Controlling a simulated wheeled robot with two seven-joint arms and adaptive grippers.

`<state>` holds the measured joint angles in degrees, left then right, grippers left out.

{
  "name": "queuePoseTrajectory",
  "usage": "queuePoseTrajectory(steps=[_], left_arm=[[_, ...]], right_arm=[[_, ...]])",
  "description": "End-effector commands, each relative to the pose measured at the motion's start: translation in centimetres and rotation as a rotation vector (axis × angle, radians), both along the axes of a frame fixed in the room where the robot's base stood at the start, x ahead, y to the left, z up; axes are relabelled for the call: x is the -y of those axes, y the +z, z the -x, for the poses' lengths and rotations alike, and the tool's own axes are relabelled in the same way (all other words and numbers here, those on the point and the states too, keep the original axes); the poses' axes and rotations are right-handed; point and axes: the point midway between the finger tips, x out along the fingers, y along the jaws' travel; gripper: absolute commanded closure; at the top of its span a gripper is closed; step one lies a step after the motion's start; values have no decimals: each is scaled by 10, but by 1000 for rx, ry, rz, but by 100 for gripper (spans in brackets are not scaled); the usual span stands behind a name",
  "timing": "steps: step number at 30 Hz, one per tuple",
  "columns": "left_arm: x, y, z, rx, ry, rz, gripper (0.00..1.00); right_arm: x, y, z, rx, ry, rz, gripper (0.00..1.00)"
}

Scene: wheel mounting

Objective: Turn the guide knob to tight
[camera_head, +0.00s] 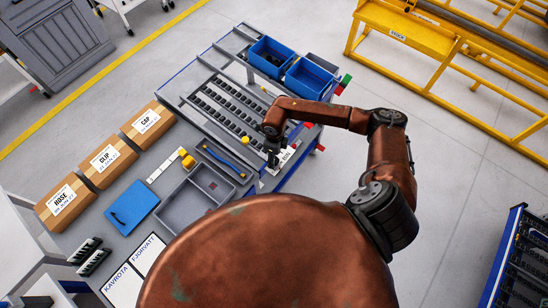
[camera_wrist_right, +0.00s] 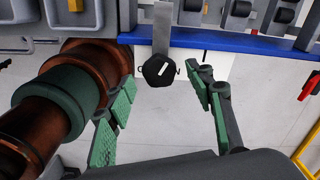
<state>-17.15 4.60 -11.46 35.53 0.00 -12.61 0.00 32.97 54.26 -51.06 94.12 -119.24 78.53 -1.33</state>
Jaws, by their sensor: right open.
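The guide knob (camera_wrist_right: 158,70) is a dark, many-sided knob with a white line mark, below a grey metal strip at the blue edge of the conveyor table. In the head view the right gripper (camera_head: 272,157) is at the table's near edge, and I cannot make out the knob there. My left gripper is not in view.
The blue table edge (camera_wrist_right: 230,42) runs across the wrist view, with black rollers (camera_wrist_right: 285,15) beyond it. A red handle (camera_wrist_right: 309,87) is at the right. In the head view, blue bins (camera_head: 310,80) stand at the back and a grey tray (camera_head: 190,207) lies left of the gripper.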

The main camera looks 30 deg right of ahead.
Motion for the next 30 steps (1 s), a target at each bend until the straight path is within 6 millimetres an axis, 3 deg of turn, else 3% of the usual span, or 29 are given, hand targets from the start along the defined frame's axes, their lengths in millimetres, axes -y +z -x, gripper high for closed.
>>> queuePoseTrajectory(steps=[6, 14, 30], left_arm=[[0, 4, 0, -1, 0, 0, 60], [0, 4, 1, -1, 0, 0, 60], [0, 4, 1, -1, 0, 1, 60]], right_arm=[[0, -16, 0, -1, 1, -1, 51], [0, -17, 0, 0, 1, -1, 51], [0, -16, 0, 0, 0, -1, 89]])
